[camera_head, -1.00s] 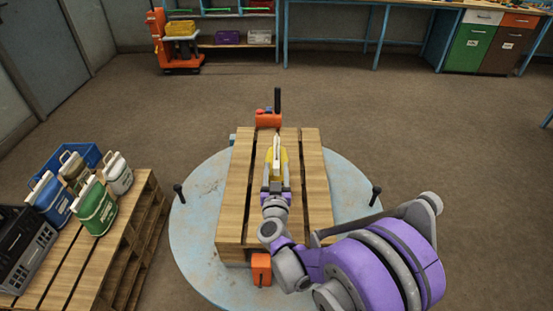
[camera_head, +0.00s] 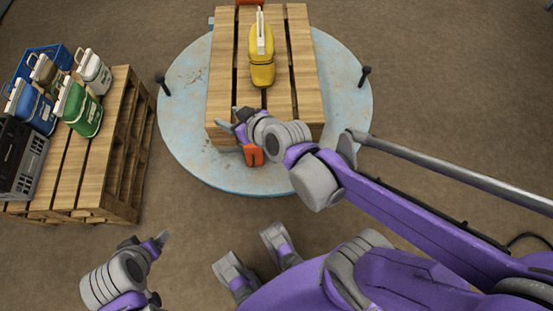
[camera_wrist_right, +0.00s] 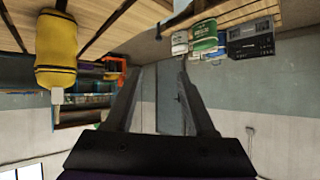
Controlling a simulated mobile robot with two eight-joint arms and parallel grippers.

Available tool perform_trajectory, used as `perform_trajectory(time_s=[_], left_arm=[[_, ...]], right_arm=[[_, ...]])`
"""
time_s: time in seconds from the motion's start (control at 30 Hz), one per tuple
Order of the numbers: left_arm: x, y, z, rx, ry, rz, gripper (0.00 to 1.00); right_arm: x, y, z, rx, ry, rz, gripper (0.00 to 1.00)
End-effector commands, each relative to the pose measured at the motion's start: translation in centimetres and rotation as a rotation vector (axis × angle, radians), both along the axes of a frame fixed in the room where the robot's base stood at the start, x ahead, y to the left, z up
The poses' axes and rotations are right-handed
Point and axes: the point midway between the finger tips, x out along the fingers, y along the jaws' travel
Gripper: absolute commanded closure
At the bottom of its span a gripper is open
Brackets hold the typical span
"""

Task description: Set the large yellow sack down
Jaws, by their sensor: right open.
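The large yellow sack (camera_head: 262,68) rests on the wooden pallet (camera_head: 222,70), with its pale top strip pointing toward the far side. In the right wrist view the sack (camera_wrist_right: 56,50) appears at the upper left, apart from the fingers. My right gripper (camera_head: 231,118) is at the pallet's near edge, clear of the sack. Its fingers are open with nothing between them in the right wrist view (camera_wrist_right: 160,78). My left gripper (camera_head: 146,240) is at the lower left over the floor, far from the sack; its jaw opening is unclear.
The pallet stands on a round light-blue turntable (camera_head: 185,120) with black-knobbed posts. An orange block (camera_head: 253,156) is at its near edge.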

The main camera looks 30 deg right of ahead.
Motion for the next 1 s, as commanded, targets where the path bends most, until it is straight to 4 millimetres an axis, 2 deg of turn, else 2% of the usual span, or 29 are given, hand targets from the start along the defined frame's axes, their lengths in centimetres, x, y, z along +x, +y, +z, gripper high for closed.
perform_trajectory(time_s=[0.03, 0.1, 0.2, 0.33, 0.43, 0.77, 0.87, 1.0], left_arm=[[0.0, 0.0, 0.0, 0.0, 0.0, 0.0, 0.19], [0.0, 0.0, 0.0, 0.0, 0.0, 0.0, 0.19], [0.0, 0.0, 0.0, 0.0, 0.0, 0.0, 0.19], [0.0, 0.0, 0.0, 0.0, 0.0, 0.0, 0.19], [0.0, 0.0, 0.0, 0.0, 0.0, 0.0, 0.19], [0.0, 0.0, 0.6, 0.0, -0.002, 0.0, 0.19], [0.1, 0.0, 2.2, 0.0, -0.007, 0.0, 0.19], [0.5, 0.0, 5.8, 0.0, -0.019, 0.0, 0.19]], right_arm=[[-3.0, 0.0, -1.4, -0.015, 0.116, 0.01, 0.45], [-6.7, -0.6, -3.1, -0.039, 0.266, -0.005, 0.45], [-11.1, -2.0, -4.8, -0.08, 0.43, -0.054, 0.45], [-14.2, -3.4, -5.7, -0.115, 0.541, -0.11, 0.45], [-14.9, -3.7, -5.9, -0.124, 0.567, -0.126, 0.45], [-14.9, -3.7, -5.3, -0.124, 0.564, -0.125, 0.45], [-14.8, -3.7, -3.7, -0.123, 0.558, -0.125, 0.45], [-14.4, -3.7, -0.1, -0.122, 0.546, -0.125, 0.45]])
